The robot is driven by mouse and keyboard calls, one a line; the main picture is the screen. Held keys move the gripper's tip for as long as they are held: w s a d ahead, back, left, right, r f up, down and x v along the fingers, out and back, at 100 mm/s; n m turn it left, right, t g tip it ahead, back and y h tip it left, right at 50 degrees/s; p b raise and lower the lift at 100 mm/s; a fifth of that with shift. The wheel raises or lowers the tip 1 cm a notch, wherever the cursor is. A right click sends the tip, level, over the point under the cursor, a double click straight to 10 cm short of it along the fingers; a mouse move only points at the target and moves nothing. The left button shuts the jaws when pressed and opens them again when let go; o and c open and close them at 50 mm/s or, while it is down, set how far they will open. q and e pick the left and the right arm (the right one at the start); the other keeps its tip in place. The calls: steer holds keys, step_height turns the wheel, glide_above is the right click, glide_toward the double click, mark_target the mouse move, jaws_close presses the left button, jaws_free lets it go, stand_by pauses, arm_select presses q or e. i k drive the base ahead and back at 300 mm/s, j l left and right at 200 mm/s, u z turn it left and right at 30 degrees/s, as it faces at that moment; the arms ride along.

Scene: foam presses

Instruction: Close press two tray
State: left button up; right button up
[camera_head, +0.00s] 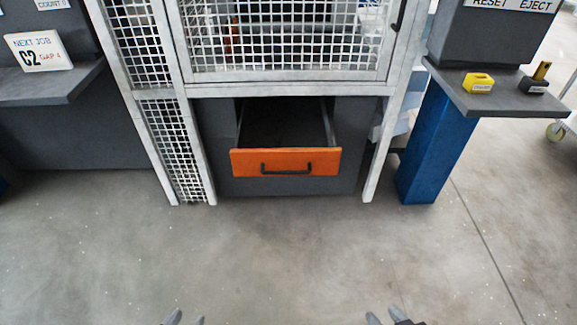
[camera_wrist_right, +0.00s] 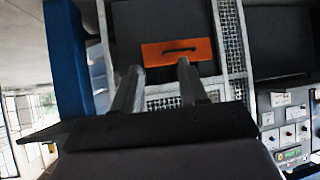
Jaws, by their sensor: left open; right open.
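The press tray is a drawer with an orange front (camera_head: 285,162) and a dark bar handle (camera_head: 286,170), pulled out below the white mesh guard of the press. Its inside looks dark and empty. The orange front also shows in the right wrist view (camera_wrist_right: 178,52), beyond my fingers. My left gripper (camera_head: 183,319) is at the bottom edge of the head view, open, well short of the tray. My right gripper (camera_head: 388,317) is also at the bottom edge, open and empty, and its two fingers show apart in the right wrist view (camera_wrist_right: 158,82). Neither gripper touches the tray.
White frame legs (camera_head: 377,150) stand on both sides of the tray. A blue pedestal (camera_head: 432,150) at right carries a shelf with a yellow block (camera_head: 478,83) and a dark holder (camera_head: 533,86). A "NEXT JOB" sign (camera_head: 39,52) stands at left. The floor in front is clear.

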mark_target(275, 137)
steer(key=i+j, duration=1.1)
steer(key=i+l+z, duration=0.05)
